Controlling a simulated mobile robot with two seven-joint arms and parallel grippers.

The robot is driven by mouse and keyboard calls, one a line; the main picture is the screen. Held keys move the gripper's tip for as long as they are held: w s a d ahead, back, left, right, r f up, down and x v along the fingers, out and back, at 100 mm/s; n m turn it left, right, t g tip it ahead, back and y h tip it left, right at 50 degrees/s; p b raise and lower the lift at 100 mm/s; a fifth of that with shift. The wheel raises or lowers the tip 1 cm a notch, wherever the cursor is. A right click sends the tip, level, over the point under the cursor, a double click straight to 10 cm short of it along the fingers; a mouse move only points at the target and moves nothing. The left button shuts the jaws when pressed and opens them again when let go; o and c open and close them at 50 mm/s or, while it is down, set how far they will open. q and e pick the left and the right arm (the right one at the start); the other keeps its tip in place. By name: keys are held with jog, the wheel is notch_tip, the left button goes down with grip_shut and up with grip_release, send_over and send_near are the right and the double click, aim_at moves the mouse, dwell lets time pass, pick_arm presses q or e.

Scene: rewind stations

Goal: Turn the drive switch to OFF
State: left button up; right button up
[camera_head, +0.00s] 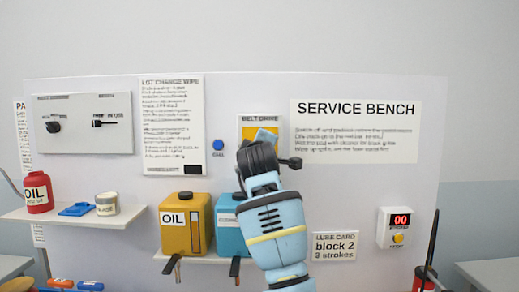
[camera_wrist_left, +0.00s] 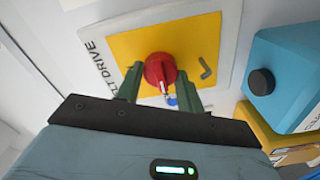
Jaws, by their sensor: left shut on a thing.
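The drive switch is a red round knob (camera_wrist_left: 158,70) on a yellow plate (camera_wrist_left: 190,35) in the left wrist view. The plate sits on a white panel lettered "BELT DRIVE". My left gripper (camera_wrist_left: 161,88) has its two green fingers on either side of the knob and is shut on it. A small pale mark shows on the knob's lower side; I cannot read which position it points to. In the head view my left wrist covers the knob, and only part of the yellow plate (camera_head: 247,132) shows. My right gripper is not in view.
A yellow oil can (camera_head: 180,235) and a blue container (camera_head: 229,240) stand on a shelf just below and left of the switch. A blue button (camera_head: 218,145) is left of it. A counter (camera_head: 398,228) reads 00 at right.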

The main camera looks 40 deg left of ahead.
pick_arm(q)
jog(key=o, duration=1)
jog(key=shift+s+d, duration=0.1)
jog(key=shift+s, duration=0.05)
jog(key=v, duration=0.7)
jog(key=shift+s, duration=0.2)
jog(key=shift+d, duration=0.15)
